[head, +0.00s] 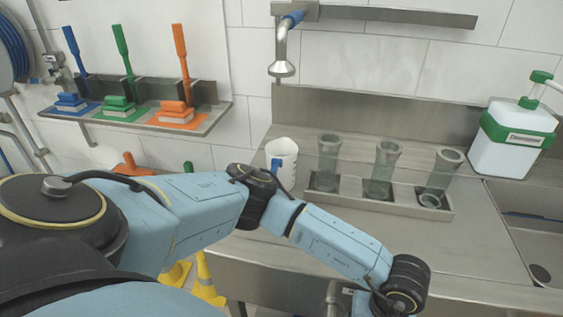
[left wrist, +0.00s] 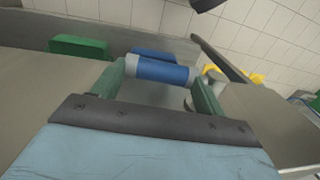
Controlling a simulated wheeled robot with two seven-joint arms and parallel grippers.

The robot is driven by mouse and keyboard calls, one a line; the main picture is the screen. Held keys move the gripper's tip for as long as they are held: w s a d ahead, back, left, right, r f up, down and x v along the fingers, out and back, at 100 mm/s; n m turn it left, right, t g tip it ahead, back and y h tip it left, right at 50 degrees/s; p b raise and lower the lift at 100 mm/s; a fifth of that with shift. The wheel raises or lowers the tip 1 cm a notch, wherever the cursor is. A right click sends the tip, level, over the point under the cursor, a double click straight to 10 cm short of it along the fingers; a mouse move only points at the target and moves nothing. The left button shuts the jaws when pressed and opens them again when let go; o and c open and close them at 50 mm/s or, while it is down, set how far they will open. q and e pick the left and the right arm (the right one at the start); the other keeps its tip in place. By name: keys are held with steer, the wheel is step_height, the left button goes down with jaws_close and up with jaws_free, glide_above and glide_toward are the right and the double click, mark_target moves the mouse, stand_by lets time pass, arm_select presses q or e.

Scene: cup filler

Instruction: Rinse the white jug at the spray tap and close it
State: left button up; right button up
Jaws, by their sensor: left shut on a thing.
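The white jug (head: 282,158) stands on the steel counter, below the spray tap (head: 282,68); the tap has a blue grip (head: 292,19) on its pipe. No water shows from the tap. My left arm crosses the head view in front of the counter, and its gripper is hidden there. In the left wrist view, my left gripper (left wrist: 159,75) is shut on a blue cylindrical handle (left wrist: 163,71) with pale ends, held between green fingers. What the handle belongs to is unclear. My right gripper is not in view.
Several clear tubes (head: 328,152) stand in a steel tray (head: 405,207) right of the jug. A white and green canister (head: 514,140) stands beside the sink (head: 535,240). Coloured brushes sit on a wall shelf (head: 215,120). Yellow cones (head: 203,280) stand below, left of the counter.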

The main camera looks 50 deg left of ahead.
arm_select(q)
steer(key=shift+a+r+t+h, duration=0.2)
steer(key=shift+r+t+h, duration=0.25)
steer(key=shift+h, duration=0.15)
steer(key=shift+r, duration=0.1)
steer(key=shift+r+b, duration=0.15)
steer(key=shift+b, duration=0.3)
steer(key=o, duration=1.1)
steer(key=shift+s+r, duration=0.1)
steer(key=shift+o, duration=0.2)
